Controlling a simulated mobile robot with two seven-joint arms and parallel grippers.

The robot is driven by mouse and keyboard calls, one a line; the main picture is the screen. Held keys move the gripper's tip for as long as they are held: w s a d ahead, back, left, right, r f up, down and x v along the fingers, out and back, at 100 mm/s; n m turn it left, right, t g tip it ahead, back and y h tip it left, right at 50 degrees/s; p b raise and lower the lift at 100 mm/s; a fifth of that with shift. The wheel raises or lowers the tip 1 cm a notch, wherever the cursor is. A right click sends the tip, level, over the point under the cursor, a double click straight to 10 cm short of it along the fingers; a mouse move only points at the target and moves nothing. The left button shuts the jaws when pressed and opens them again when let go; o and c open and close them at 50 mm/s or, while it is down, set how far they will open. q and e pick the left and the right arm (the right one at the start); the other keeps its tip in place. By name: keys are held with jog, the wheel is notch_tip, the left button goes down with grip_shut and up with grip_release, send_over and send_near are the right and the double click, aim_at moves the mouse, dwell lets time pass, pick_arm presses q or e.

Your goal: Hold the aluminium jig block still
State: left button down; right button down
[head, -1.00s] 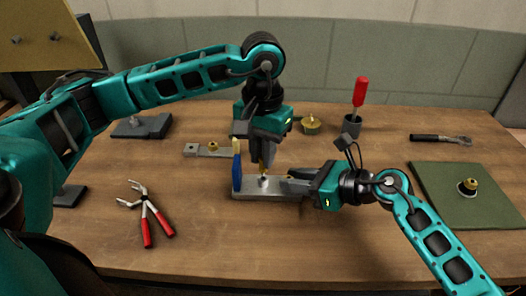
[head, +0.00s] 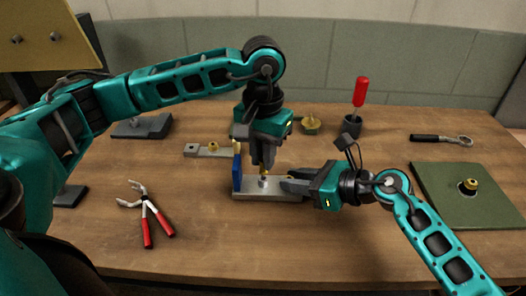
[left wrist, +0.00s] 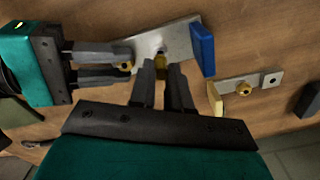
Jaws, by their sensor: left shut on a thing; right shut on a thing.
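The aluminium jig block (head: 247,194) lies flat on the table at centre, with a blue upright piece (head: 237,173) at its left end. My right gripper (head: 287,186) is shut on the block's right end. My left gripper (head: 263,166) points down over the block, shut on a small brass piece (head: 262,176). A grey part shows below the brass on the block's top; whether it sits in a hole is unclear. In the left wrist view the block (left wrist: 180,42) lies beyond my left fingers (left wrist: 162,82), which partly hide the brass piece.
A grey bar with a brass bushing (head: 213,147) lies behind the block. Red-handled pliers (head: 149,212) lie front left. A red screwdriver (head: 361,92) stands in a dark cup at the back. A green mat (head: 440,205) and a ratchet (head: 440,138) are right. The front middle is clear.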

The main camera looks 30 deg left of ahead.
pick_arm(q)
jog(key=shift+f, duration=0.95)
jog(key=c, duration=1)
grip_release()
jog(key=shift+r, duration=2.55)
pick_arm(e)
jog(key=c, duration=0.8)
grip_release()
